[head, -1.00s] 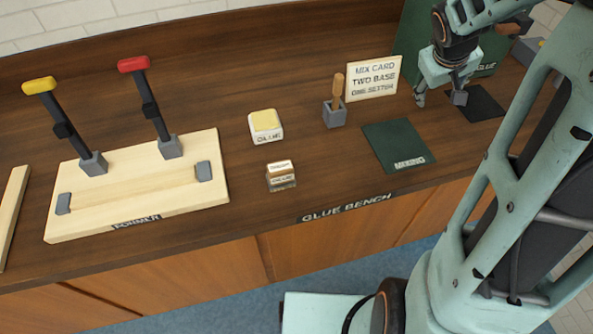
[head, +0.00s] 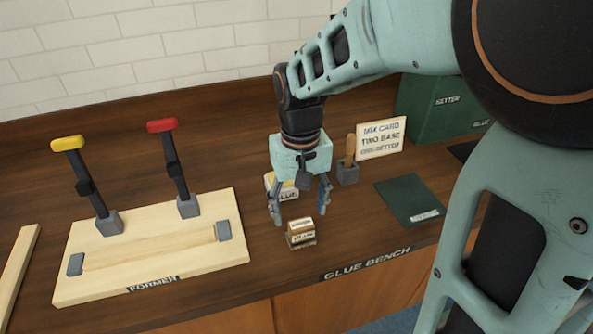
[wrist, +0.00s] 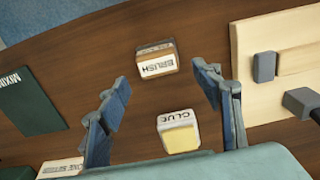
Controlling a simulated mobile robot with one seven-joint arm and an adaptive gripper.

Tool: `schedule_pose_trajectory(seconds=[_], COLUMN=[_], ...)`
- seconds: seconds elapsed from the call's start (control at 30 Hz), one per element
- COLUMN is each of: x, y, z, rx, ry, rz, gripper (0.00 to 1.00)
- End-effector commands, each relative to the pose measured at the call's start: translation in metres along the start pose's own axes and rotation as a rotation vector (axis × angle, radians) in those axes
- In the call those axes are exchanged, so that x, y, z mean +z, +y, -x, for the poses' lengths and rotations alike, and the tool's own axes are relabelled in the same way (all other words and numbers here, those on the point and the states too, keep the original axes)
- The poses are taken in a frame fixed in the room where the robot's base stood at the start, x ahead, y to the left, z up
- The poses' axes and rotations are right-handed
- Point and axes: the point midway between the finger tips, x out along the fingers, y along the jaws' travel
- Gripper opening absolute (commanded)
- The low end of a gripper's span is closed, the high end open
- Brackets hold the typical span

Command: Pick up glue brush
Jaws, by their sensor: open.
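A small block labelled BRUSH (wrist: 156,62), wooden with white labels, sits on the bench just in front of the glue pot; it also shows in the head view (head: 301,236). My gripper (head: 301,216) is open and empty, pointing down over the bench near it. In the wrist view, the block lies between my spread fingertips (wrist: 160,76), with no contact visible. The yellow-topped white glue pot (wrist: 180,137) is closer to my palm in that view. In the head view the pot (head: 282,190) is partly hidden behind my gripper.
A grey holder (head: 347,175) with an upright wooden handle stands right of my gripper, beside the mix card (head: 381,138). A green mixing mat (head: 408,199) lies further right. The former board (head: 150,255) with two upright clamps is on the left.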

Motion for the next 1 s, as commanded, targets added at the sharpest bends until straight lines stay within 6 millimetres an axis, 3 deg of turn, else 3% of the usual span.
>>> schedule_pose_trajectory(seconds=[0.4,0.7,1.0], x=[0.01,0.01,0.009], y=[0.001,0.001,0.001], z=[-0.05,-0.055,-0.055], rx=[0.001,0.001,0.001], ry=[-0.002,0.001,0.001], rz=[0.001,0.0,0.0], gripper=[0.59,0.59,0.28])
